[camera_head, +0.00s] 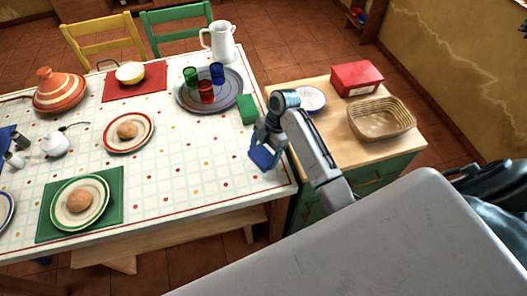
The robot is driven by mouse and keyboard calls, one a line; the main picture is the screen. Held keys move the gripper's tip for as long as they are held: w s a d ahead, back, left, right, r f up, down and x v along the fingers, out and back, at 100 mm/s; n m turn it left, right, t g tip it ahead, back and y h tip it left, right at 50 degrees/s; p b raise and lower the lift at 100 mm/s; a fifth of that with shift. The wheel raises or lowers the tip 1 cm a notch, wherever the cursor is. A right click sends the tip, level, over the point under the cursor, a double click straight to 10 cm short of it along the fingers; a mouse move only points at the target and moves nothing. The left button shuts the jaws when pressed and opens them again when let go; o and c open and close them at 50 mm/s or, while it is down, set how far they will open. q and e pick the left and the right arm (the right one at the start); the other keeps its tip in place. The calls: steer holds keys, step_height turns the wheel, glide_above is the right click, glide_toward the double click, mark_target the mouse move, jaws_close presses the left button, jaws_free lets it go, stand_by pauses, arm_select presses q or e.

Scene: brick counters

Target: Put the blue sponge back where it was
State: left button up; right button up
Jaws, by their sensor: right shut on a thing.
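The blue sponge (263,157) is at the right part of the tiled table (185,183). My right gripper (263,146) is shut on it, reaching in from the right over the table's right edge. Whether the sponge touches the tabletop I cannot tell. A green sponge-like block (246,109) stands on the table just behind the gripper, apart from the blue sponge. My left gripper is not in view.
A grey round tray (233,95) with coloured cups and a white pitcher (219,42) stand at the back. A side counter (325,118) to the right holds a red box (356,77), a basket (381,119) and a white bowl (312,99). The table's front middle is clear.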

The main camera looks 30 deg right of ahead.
mark_target(266, 148)
steer(key=shift+w+d, duration=0.35)
steer(key=shift+w, duration=0.45)
step_height(266, 148, down, 3)
steer(key=shift+r+p, duration=0.1)
steer(key=shift+p, duration=0.7)
steer(key=shift+f, duration=0.45)
steer(key=shift+f, duration=0.15)
